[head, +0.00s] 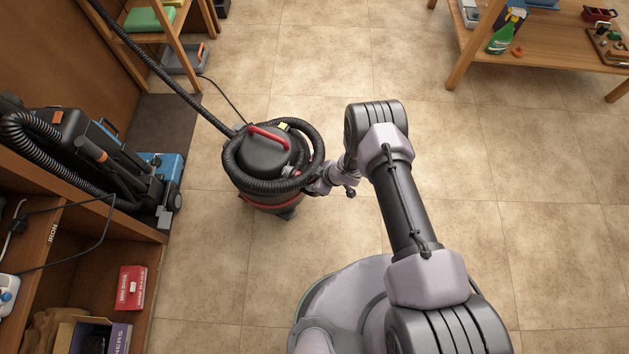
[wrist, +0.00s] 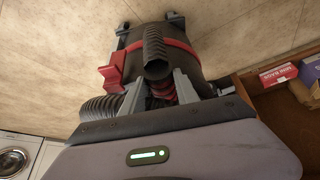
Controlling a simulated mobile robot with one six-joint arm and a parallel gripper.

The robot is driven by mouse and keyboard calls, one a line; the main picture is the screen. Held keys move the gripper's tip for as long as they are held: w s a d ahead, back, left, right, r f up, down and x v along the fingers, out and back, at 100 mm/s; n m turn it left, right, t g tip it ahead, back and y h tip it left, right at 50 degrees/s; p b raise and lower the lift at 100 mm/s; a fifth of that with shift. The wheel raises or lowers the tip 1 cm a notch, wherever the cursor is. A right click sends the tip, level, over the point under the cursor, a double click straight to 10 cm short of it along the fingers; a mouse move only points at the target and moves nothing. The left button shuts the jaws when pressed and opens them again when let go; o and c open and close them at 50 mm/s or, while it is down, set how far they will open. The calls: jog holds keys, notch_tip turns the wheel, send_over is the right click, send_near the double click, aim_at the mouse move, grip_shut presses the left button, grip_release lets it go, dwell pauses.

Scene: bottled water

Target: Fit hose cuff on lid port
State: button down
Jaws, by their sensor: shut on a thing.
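The vacuum canister (head: 272,195) stands upright on the floor in the head view, with a black lid (head: 266,153) and a red handle (head: 267,137). The black ribbed hose (head: 243,178) loops around the lid. My gripper (head: 305,175) is at the lid's right side.
A wooden shelf with a red box (head: 131,287) and a black-and-blue machine (head: 105,150) stand at the left. A wooden table (head: 560,42) with a green spray bottle (head: 501,38) is at the upper right. A thin cord lies behind the canister. The tiled floor to the right is clear.

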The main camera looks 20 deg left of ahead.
jog(key=shift+w+a, duration=0.1)
jog(key=shift+a, duration=0.3)
dwell(0.4)
jog(key=c, duration=0.8)
grip_release()
jog(key=shift+c, duration=0.2)
jog(key=p+v, duration=0.8)
jog(key=v, duration=0.9)
jog(key=shift+r, duration=0.2)
jog(key=shift+d, duration=0.1)
jog(key=p+v, duration=0.7)
jog(key=v, duration=0.3)
